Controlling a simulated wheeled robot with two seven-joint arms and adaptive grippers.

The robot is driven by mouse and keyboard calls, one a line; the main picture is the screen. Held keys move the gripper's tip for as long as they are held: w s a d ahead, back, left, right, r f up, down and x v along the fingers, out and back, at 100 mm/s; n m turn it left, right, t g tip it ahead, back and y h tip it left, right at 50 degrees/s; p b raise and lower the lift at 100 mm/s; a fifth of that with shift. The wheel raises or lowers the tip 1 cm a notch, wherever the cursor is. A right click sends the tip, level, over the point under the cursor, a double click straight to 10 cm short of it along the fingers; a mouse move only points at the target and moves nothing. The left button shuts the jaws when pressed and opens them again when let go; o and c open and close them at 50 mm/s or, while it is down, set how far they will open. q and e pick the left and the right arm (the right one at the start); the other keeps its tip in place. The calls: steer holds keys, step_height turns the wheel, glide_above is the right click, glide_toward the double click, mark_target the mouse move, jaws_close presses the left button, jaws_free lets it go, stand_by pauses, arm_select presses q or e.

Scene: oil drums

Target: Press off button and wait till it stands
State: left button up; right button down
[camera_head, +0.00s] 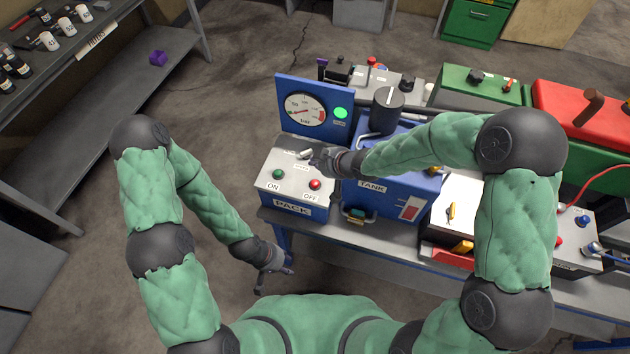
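A grey and blue control box (289,204) labelled PACK stands at the left end of the bench. Its top has a green ON button (278,174) and a red OFF button (315,184). A dial gauge (305,111) on a blue panel stands behind it, with a lit green lamp (340,113). My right gripper (318,160) is over the back right of the box, just behind the red button; its fingers are too small to tell whether they are shut. My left gripper (274,277) hangs empty in front of the bench, fingers apart.
Red and green equipment fills the bench further right. A grey shelf (120,85) stands at the left, with open floor between.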

mark_target(316, 185)
steer(key=shift+f+b, duration=3.6)
steer(key=shift+f, duration=0.4)
steer(key=shift+f+b, duration=0.3)
steer(key=shift+f, duration=0.1)
steer(key=shift+f, duration=0.15)
steer(key=shift+f+b, duration=0.25)
steer(key=shift+b, duration=0.05)
steer(key=shift+f+b, duration=0.4)
steer(key=shift+f, duration=0.15)
steer(key=shift+s+r, duration=0.1)
steer(key=shift+r+p, duration=0.9)
